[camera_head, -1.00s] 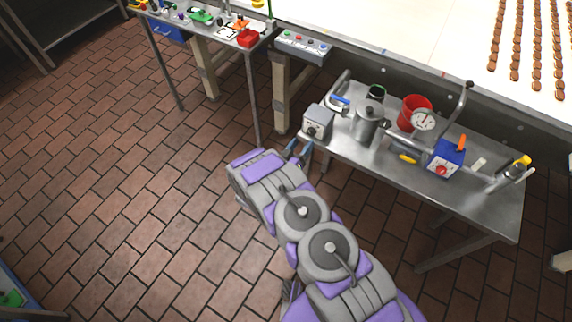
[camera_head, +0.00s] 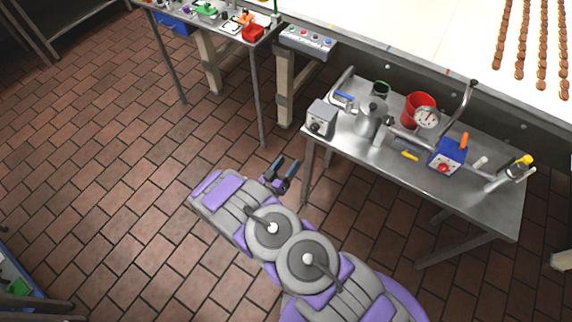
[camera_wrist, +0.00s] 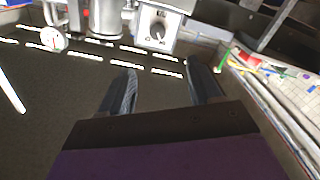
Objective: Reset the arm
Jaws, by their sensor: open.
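My gripper (camera_head: 283,172) is open and empty in the head view, over the brick floor just left of the metal side table. In the wrist view its two dark fingers (camera_wrist: 160,88) stand apart with nothing between them. Beyond them is the grey box with a dial (camera_wrist: 158,25), which sits at the table's left end in the head view (camera_head: 321,120). My arm is bent low over the floor.
The metal table (camera_head: 400,182) holds a silver pot (camera_head: 371,118), a red bucket (camera_head: 418,108), a gauge (camera_head: 427,118) and a blue box (camera_head: 447,155). A long white table (camera_head: 420,35) carries rows of brown cookies.

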